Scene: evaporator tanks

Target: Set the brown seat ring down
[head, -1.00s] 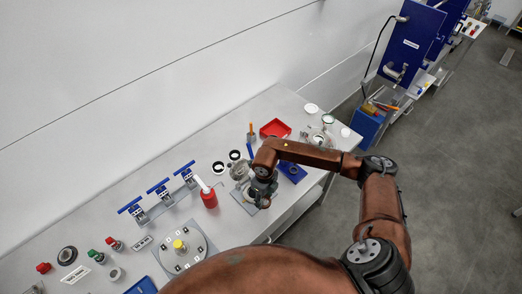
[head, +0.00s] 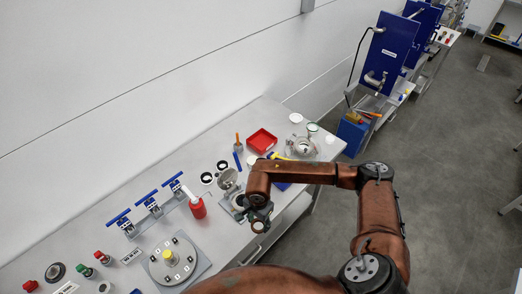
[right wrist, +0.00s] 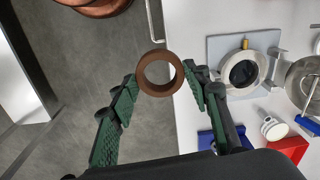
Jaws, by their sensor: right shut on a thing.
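The brown seat ring (right wrist: 160,72) is held between the fingertips of my right gripper (right wrist: 160,82) in the right wrist view. Its round hole faces the camera, and floor and the bench's front edge show behind it. My left gripper is not in view.
A metal bowl-like part (right wrist: 303,85), white cup (right wrist: 272,129), red tray (right wrist: 290,150) and blue piece (right wrist: 213,141) lie near the plate. A red bottle (head: 197,207) and a round turntable (head: 173,258) stand left in the head view.

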